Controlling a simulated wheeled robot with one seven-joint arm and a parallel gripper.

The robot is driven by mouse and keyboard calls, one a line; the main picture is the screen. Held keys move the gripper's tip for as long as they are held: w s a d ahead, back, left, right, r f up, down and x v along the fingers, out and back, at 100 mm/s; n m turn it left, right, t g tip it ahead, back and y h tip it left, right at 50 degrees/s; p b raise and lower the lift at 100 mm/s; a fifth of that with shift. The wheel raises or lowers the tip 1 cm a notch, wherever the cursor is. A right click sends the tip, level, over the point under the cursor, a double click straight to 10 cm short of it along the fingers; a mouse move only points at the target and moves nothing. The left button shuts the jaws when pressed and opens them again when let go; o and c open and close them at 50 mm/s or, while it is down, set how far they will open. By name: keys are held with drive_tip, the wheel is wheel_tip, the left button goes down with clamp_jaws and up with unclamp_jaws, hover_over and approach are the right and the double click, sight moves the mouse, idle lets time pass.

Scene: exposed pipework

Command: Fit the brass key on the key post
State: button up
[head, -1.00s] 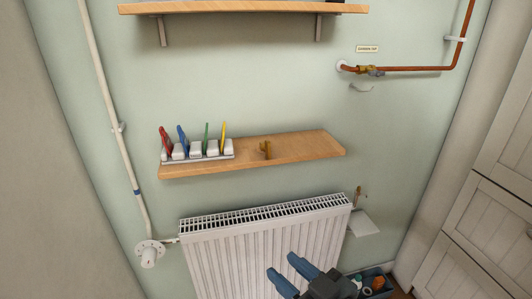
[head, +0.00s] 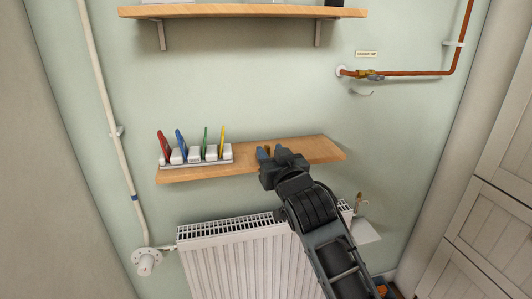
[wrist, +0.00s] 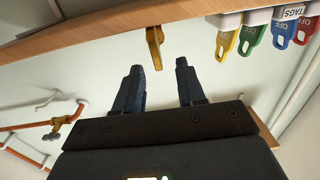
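The brass key (wrist: 155,46) is at the wooden shelf (wrist: 110,22) in the wrist view, just beyond the left fingertip and in front of the gap. In the head view a bit of brass (head: 267,149) shows on the shelf, mostly hidden by my gripper (head: 270,152). My gripper is open in the wrist view (wrist: 160,82), with its two dark blue fingers apart and nothing between them. A small upright brass fitting (head: 358,199) stands at the radiator's right end; I cannot tell whether it is the key post.
A white rack with red, blue, green and yellow tags (head: 196,158) stands on the shelf's left part. The white radiator (head: 235,255) is below. An upper shelf (head: 240,11) overhangs.

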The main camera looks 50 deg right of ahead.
sight(269, 149)
drive_tip(key=p+x, duration=0.1)
drive_tip(key=x, duration=0.4)
drive_tip(key=shift+w+d+p, duration=0.25)
drive_tip(key=shift+w+p, duration=0.05)
drive_tip(key=shift+p, duration=0.05)
drive_tip(key=shift+c, duration=0.2)
clamp_jaws()
